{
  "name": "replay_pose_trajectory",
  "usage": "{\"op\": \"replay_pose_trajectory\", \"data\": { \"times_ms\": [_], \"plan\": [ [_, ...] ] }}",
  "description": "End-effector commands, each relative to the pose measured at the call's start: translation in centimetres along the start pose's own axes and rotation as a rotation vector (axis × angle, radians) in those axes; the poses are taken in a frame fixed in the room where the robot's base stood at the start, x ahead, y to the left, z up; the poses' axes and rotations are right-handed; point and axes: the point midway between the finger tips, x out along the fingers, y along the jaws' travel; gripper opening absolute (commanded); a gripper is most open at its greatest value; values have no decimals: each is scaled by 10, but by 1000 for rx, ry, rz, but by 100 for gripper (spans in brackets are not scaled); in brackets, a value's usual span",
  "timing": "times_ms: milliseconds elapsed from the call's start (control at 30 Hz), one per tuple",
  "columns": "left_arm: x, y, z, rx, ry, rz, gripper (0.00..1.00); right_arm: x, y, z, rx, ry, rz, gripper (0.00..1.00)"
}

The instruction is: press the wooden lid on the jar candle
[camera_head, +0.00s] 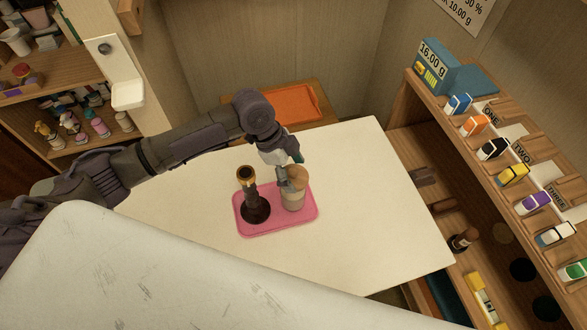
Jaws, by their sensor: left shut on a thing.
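The jar candle (293,203) is a pale jar standing upright on the right side of a pink tray (243,230). The round wooden lid (298,174) is at the jar's top; from this angle I cannot tell whether it is fully seated or slightly raised. My left gripper (284,178) reaches in from the upper left and is shut on the wooden lid, above the jar. Its fingers hide part of the lid and the jar's rim. My right gripper is not in view.
A dark holder with a gold-coloured top (246,175) stands on the tray, close left of the jar. The white table (365,210) is clear to the right. A wooden shelf (413,100) with small coloured boxes stands at the right. An orange tray (290,104) lies behind.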

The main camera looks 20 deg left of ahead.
Motion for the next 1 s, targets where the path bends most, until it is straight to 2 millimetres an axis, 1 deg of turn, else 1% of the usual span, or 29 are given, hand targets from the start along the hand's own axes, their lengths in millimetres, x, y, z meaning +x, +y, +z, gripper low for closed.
{"op": "replay_pose_trajectory", "data": {
  "times_ms": [233,300,700,867,1000],
  "plan": [
    [-2,0,-1,-1,-1,1,44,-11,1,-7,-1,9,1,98],
    [7,0,3,-1,-1,1,44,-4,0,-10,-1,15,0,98],
    [39,0,16,-2,0,0,44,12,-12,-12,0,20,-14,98],
    [48,0,19,0,0,1,44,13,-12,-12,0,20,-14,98],
    [50,0,21,-1,0,0,44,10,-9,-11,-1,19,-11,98]
  ]
}}
